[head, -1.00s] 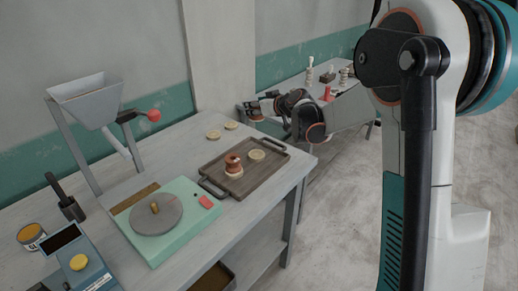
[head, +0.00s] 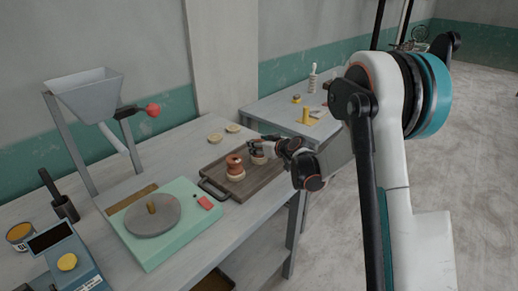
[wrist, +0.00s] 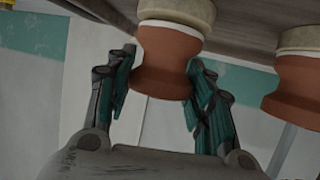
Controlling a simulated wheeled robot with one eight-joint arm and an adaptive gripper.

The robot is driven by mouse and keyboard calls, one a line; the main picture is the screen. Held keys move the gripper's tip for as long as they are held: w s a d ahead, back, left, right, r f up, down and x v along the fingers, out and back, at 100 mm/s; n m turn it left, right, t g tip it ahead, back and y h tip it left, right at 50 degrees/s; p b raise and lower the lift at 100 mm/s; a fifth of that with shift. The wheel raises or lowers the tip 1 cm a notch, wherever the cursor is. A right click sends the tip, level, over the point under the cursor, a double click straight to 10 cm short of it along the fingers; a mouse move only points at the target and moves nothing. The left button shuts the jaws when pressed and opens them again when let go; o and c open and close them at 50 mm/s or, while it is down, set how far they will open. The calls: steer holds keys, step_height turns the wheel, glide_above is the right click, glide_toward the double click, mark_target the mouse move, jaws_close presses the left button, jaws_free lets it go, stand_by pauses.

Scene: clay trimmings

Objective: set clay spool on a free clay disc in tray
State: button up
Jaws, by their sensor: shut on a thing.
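The brown tray (head: 218,192) lies on the near bench. On its left part one terracotta spool (head: 234,165) stands upright on a cream clay disc (head: 236,177); this stack also shows at the right of the wrist view (wrist: 296,85). My gripper (head: 258,150) is over the right part of the tray. In the wrist view my gripper (wrist: 160,78) is shut on another terracotta spool (wrist: 168,62), one finger on each side. That spool's far end meets a cream disc (wrist: 177,11), apparently touching it. In the head view my gripper mostly hides the held spool.
Two pale discs (head: 215,138) (head: 233,128) lie on the bench behind the tray. A green wheel base (head: 160,245) with a grey turntable is to its left, below a hopper (head: 85,95). A second table (head: 275,105) with small items stands behind.

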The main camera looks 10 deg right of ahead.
steer(key=shift+f, duration=0.25)
steer(key=o, duration=1.2)
steer(key=shift+o, duration=0.2)
